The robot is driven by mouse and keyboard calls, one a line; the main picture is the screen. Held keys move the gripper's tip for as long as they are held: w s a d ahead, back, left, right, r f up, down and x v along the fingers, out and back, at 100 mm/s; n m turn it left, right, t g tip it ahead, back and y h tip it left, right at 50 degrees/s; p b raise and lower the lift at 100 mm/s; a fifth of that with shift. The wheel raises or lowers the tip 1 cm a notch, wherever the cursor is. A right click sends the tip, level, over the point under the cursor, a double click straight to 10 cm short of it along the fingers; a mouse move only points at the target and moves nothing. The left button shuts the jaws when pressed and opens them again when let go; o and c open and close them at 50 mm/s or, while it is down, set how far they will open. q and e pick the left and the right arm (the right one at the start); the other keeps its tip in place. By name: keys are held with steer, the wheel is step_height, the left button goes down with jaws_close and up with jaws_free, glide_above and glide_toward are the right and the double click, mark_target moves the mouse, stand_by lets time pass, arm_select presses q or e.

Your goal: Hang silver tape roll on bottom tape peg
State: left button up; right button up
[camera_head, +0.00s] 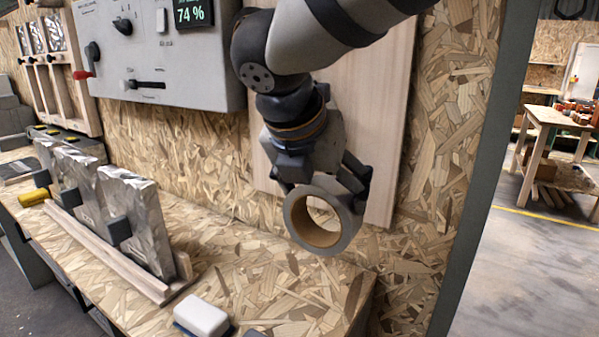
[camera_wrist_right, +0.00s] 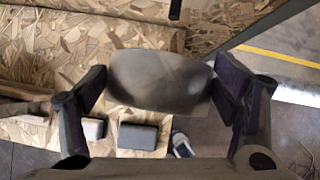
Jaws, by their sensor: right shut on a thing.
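My right gripper (camera_head: 325,185) is shut on the silver tape roll (camera_head: 347,230), gripping its upper rim. The roll has a grey outer side and a brown inner core, and its open hole faces the head camera. It hangs in the air in front of the lower part of a pale wooden board (camera_head: 395,150) on the wall. In the wrist view, the roll (camera_wrist_right: 158,82) fills the space between the fingers. A short dark peg-like piece (camera_head: 413,82) shows at the board's right side. My arm and the roll cover much of the board, so a bottom peg cannot be made out. My left gripper is out of view.
A chipboard bench (camera_head: 270,275) runs below, with a white block (camera_head: 202,317) near its front edge. Silvery panels (camera_head: 135,215) stand in a wooden rack at left. A grey control box (camera_head: 150,60) is on the wall left of the board. Open floor lies right.

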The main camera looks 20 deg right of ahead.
mark_target(353, 175)
steer(key=shift+w+r, duration=0.1)
steer(key=shift+w, duration=0.15)
steer(key=shift+d, duration=0.7)
steer(key=shift+w+d+f, duration=0.15)
steer(key=shift+w+d, duration=1.35)
steer(key=shift+d, duration=0.05)
steer(key=shift+w+d+f, duration=0.15)
steer(key=shift+w+d, duration=1.35)
steer(key=shift+d, duration=0.05)
steer(key=shift+x, duration=0.75)
steer(key=shift+d, duration=0.15)
steer(key=shift+f, duration=0.1)
steer(key=o, duration=1.6)
